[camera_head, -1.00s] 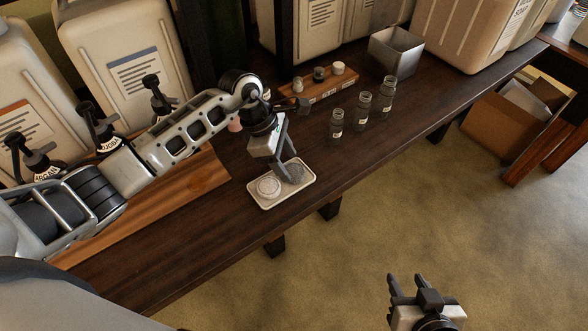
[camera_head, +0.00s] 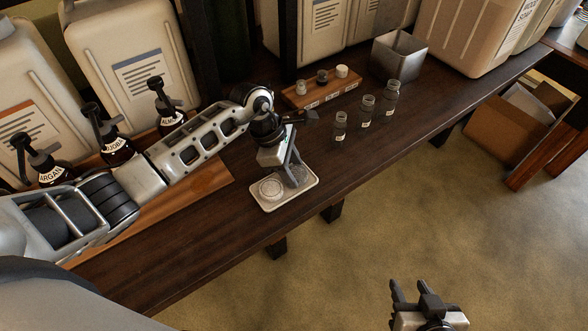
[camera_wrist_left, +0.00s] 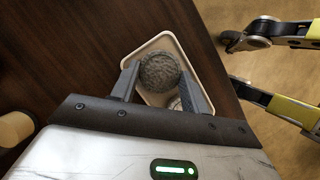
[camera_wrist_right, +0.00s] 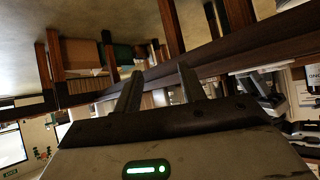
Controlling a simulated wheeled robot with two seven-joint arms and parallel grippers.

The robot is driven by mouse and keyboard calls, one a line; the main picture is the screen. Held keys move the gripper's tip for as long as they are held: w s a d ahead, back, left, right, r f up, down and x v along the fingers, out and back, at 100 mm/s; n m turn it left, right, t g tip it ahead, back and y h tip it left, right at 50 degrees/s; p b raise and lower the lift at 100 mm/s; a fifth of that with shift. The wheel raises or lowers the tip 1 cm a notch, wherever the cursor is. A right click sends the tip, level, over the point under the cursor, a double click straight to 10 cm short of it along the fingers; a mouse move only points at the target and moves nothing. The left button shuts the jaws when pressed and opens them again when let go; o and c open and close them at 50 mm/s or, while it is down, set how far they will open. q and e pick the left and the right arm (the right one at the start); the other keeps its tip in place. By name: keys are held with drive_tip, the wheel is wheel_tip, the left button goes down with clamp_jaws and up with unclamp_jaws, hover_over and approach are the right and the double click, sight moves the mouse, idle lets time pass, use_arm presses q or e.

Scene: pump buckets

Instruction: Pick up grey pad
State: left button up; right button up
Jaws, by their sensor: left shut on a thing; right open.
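The grey pad (camera_head: 301,174) is round and rough, at the right side of a small cream tray (camera_head: 285,203) on the dark table. My left gripper (camera_head: 294,181) reaches down over the tray and is shut on the grey pad. In the left wrist view the grey pad (camera_wrist_left: 158,70) sits between the two fingers; I cannot tell whether it is clear of the tray. A round white pad (camera_head: 270,188) lies beside it in the tray and is partly hidden in the left wrist view. My right gripper (camera_head: 412,287) is open and empty, over the floor.
Three small glass bottles (camera_head: 367,109) stand right of the tray. Behind are a wooden rack (camera_head: 322,88) with small jars and a metal bin (camera_head: 398,56). Pump bottles (camera_head: 116,148) stand on a wooden board at left, before large canisters (camera_head: 138,62). Table around the tray is clear.

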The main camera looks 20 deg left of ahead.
sight(301, 173)
use_arm(q)
wheel_tip(301, 173, up, 3)
drive_tip(key=shift+w+b, duration=0.1)
drive_tip(key=shift+b, duration=0.4)
drive_tip(key=d+r+b, duration=0.2)
drive_tip(key=d+r, duration=0.8)
drive_tip(key=d, duration=0.4)
drive_tip(key=shift+w+b, duration=0.25)
drive_tip(key=shift+b, duration=0.05)
drive_tip(key=shift+o, duration=0.2)
drive_tip(key=shift+f, duration=0.1)
